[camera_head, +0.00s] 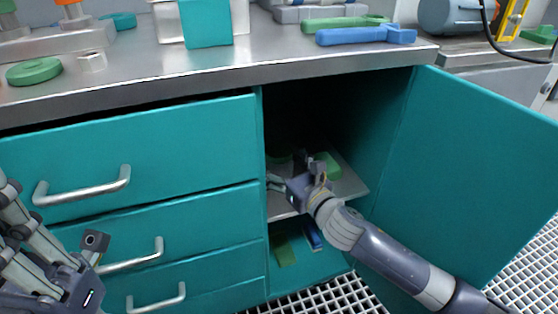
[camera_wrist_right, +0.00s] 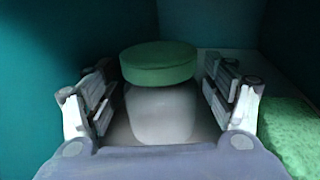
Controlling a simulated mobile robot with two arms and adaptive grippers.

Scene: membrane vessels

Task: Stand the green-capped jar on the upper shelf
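The green-capped jar stands upright on the upper shelf (camera_head: 345,184) inside the open cabinet. In the wrist view its green cap (camera_wrist_right: 158,63) and pale body (camera_wrist_right: 160,112) show clearly. In the head view only the dark cap (camera_head: 279,156) shows, in shadow. My right gripper (camera_head: 291,172) reaches into the cabinet over this shelf. In the wrist view its open fingers (camera_wrist_right: 160,98) stand on either side of the jar, with a gap on each side. My left gripper (camera_head: 65,262) is at the lower left, before the drawers; its finger opening is unclear.
A green sponge-like block (camera_head: 328,165) lies on the shelf right of the jar, close to my right finger. The cabinet door (camera_head: 470,170) stands open at the right. Below, a green item (camera_head: 284,250) and a blue item (camera_head: 312,236) lie on the cabinet floor.

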